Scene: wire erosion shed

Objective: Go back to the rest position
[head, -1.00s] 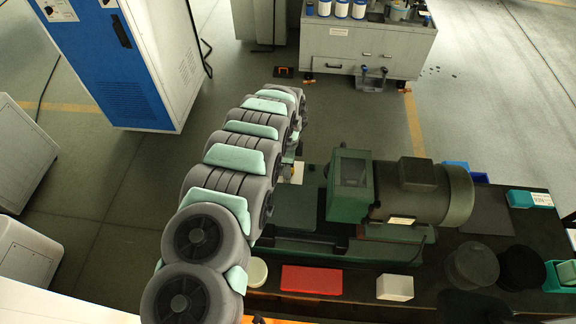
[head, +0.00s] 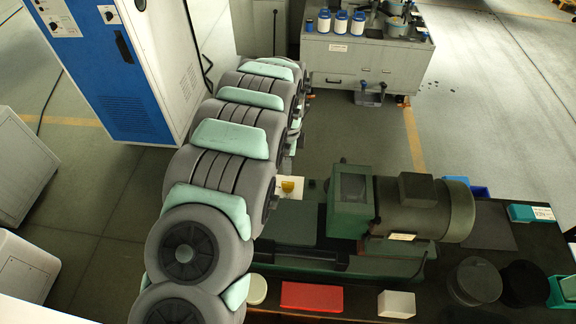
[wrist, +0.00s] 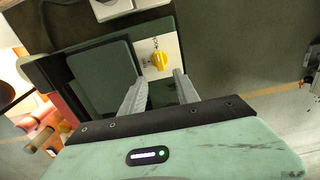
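My gripper (wrist: 161,78) shows in the wrist view with its two grey fingers apart and nothing between them. It is open. A yellow knob (wrist: 160,61) on a pale plate lies beyond the fingertips, apart from them as far as I can tell. In the head view the same yellow knob (head: 289,186) shows just right of my arm, beside the green machine (head: 351,203). My arm curves from the bottom left up toward the grey cabinet. My gripper is hidden behind the arm there.
The dark bench holds a red block (head: 312,297), a white box (head: 396,304), a round white lid (head: 256,289) and dark discs (head: 475,280). A blue-and-white cabinet (head: 126,88) stands left of my arm. A grey cabinet (head: 366,62) with bottles stands behind. Open floor lies between.

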